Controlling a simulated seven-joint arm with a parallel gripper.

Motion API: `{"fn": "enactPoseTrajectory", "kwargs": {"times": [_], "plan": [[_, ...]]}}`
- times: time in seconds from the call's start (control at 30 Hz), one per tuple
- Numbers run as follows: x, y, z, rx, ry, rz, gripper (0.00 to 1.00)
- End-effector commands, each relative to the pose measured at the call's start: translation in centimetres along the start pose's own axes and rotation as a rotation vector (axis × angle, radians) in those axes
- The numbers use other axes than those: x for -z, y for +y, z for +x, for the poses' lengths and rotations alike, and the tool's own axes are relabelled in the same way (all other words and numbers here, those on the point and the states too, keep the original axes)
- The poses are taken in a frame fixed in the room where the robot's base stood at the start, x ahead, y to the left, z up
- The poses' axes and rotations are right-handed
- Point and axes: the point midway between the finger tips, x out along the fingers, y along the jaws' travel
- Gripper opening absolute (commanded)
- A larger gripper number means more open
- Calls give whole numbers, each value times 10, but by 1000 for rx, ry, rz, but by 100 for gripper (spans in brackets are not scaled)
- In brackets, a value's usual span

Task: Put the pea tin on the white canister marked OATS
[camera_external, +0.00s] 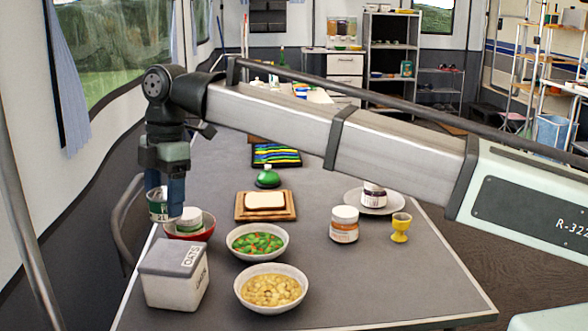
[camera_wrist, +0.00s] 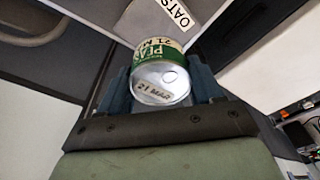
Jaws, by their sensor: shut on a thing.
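My gripper (camera_external: 166,197) points down at the left of the table and is shut on the pea tin (camera_external: 157,206), a small green and white tin. In the wrist view the tin (camera_wrist: 160,70) sits between the two blue fingers, with PEAS on its side and a date on the end facing the camera. The white canister marked OATS (camera_external: 172,288) stands at the table's near left with a grey lid. The tin is above and behind it, apart from it. In the wrist view part of the canister (camera_wrist: 140,22) shows beyond the tin.
A red bowl (camera_external: 206,234) holding another green and white tin (camera_external: 189,219) stands just behind the canister. Bowls of vegetables (camera_external: 257,254) and chickpeas (camera_external: 272,309) stand to the right.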

Motion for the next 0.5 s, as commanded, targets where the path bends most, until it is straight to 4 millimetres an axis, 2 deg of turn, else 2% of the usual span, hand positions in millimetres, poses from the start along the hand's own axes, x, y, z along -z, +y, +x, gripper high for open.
{"fn": "enactPoseTrajectory", "kwargs": {"times": [0.2,0.5], "plan": [[-6,-1,36,1,-1,1,30],[-10,0,61,1,-1,2,30]]}}
